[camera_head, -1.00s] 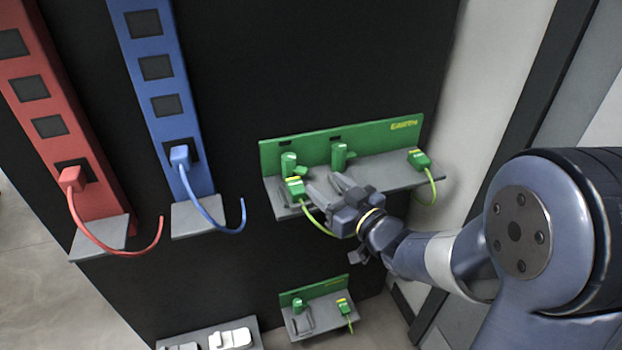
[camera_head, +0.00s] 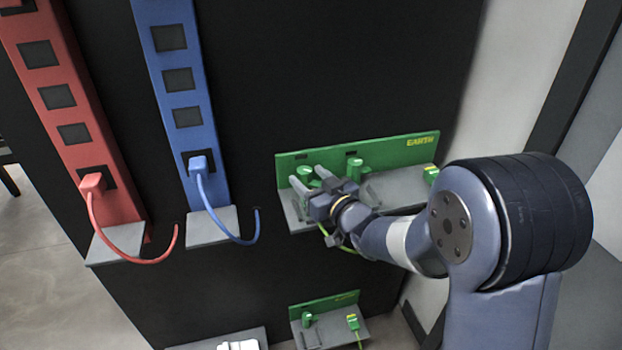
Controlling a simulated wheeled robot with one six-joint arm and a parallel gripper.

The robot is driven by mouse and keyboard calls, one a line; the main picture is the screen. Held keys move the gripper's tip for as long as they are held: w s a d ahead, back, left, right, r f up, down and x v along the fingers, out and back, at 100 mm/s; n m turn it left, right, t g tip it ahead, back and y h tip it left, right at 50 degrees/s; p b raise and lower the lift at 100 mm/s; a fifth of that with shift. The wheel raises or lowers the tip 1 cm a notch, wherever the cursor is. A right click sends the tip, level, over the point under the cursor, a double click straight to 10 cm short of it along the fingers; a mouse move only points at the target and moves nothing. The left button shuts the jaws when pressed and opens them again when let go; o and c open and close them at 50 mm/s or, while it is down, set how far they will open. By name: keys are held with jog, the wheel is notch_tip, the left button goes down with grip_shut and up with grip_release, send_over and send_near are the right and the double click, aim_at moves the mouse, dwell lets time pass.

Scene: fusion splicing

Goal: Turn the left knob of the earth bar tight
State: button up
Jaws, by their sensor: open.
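The green earth bar (camera_head: 385,152) is fixed on the black panel, with a grey shelf below it. Its left knob (camera_head: 306,173) is green and sits near the left end. My gripper (camera_head: 307,178) is open, with its two fingers pointing at this knob, one on each side of it in the picture. I cannot tell whether the fingers touch it. The right knob (camera_head: 355,166) stands just right of my gripper. The gripper body hides part of the shelf and the plug at the left.
A green plug (camera_head: 431,175) is at the right end of the shelf. A smaller green bar (camera_head: 330,303) is below. The blue strip (camera_head: 188,115) and red strip (camera_head: 60,95), each with a plug and cable, stand to the left.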

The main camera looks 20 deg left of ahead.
jog(key=c, duration=1)
